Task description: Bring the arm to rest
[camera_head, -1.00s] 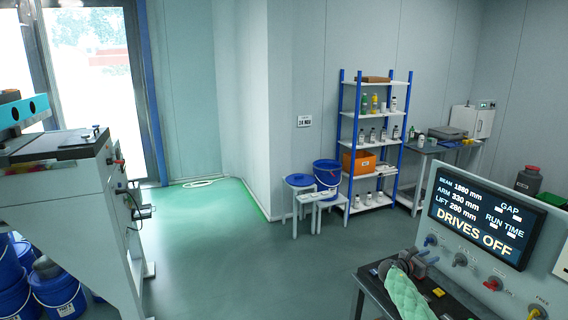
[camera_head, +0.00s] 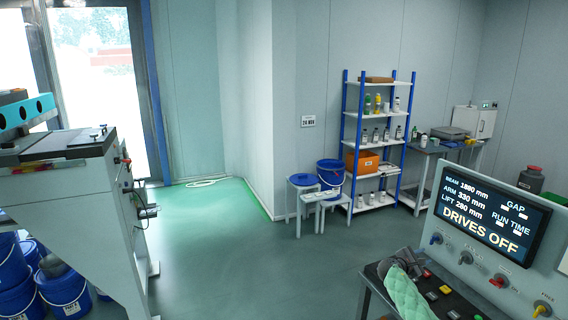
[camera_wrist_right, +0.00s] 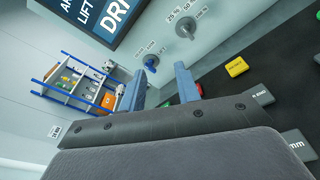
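My right gripper (camera_head: 412,263) shows at the lower right of the head view, small and partly hidden behind my green quilted arm cover. In the right wrist view its two blue-grey fingers (camera_wrist_right: 158,82) stand apart with a gap between them and nothing held. The panel with the lit screen (camera_head: 490,213) reading "DRIVES OFF" stands behind and to the right of the gripper. A blue knob (camera_wrist_right: 151,62) on the panel shows between the fingers in the wrist view, beyond them. My left gripper is not in view.
A dark desk with a yellow button (camera_wrist_right: 236,67) and a red button (camera_wrist_right: 199,90) lies below the panel. A blue-post shelf (camera_head: 376,140), stools and a blue bucket (camera_head: 330,173) stand at the back. A machine (camera_head: 60,165) is at left. The middle floor is clear.

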